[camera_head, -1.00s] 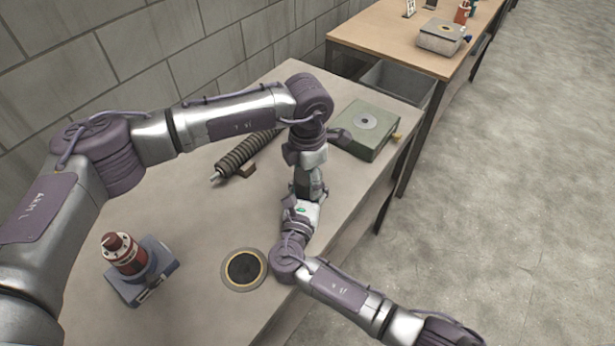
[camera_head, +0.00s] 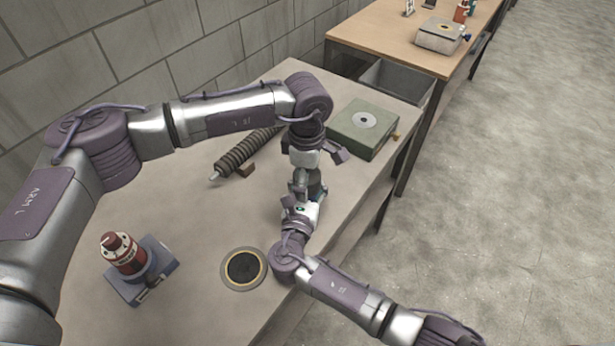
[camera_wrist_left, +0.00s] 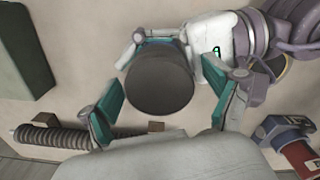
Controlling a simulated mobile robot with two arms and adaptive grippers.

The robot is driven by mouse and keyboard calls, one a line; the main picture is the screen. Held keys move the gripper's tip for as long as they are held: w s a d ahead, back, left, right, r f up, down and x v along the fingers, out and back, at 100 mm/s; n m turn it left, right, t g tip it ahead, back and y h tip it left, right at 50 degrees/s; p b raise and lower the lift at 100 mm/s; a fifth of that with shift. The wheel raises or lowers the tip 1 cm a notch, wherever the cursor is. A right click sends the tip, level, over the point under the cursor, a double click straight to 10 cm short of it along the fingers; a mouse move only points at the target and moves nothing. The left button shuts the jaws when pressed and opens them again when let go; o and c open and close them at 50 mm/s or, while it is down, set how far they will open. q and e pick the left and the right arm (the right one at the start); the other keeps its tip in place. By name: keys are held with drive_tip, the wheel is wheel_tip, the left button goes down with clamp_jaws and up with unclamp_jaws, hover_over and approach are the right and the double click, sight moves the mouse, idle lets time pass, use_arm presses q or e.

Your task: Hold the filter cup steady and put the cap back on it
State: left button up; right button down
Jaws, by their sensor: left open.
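A dark grey cylinder, the filter cup (camera_head: 315,181), is upright near the middle of the table; the left wrist view shows its smooth round end (camera_wrist_left: 160,80). I cannot tell cup and cap apart. My right gripper (camera_wrist_left: 160,44) reaches in from the table's front edge, one teal-padded finger against the cup's side; it appears closed around the cup, its other finger mostly hidden. My left gripper (camera_wrist_left: 167,98) is open above the cup, its two teal fingers apart on either side of it and empty. In the head view its wrist hides part of the cup.
A ribbed shaft (camera_head: 245,155) lies behind on a small brown block. A green box (camera_head: 352,135) stands at the back right. A red cylinder (camera_head: 124,256) sits on a blue-grey fixture (camera_head: 160,262) at front left. A black disc with a gold ring (camera_head: 245,268) lies near the front edge.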

use_arm(q)
drive_tip(key=shift+r, duration=2.2)
use_arm(e)
drive_tip(key=shift+f, duration=0.1)
use_arm(q)
drive_tip(key=shift+c, duration=0.3)
drive_tip(key=n, duration=0.2)
drive_tip(key=shift+d+r+n, duration=0.1)
drive_tip(key=shift+r+n, duration=0.25)
drive_tip(key=shift+n, duration=0.05)
drive_tip(key=n, duration=0.2)
drive_tip(key=r+n, duration=0.1)
drive_tip(key=n, duration=0.3)
drive_tip(key=r+n, duration=0.1)
drive_tip(key=n, duration=0.3)
drive_tip(key=shift+r+n, duration=0.35)
drive_tip(key=shift+n, duration=0.05)
drive_tip(key=shift+f, duration=4)
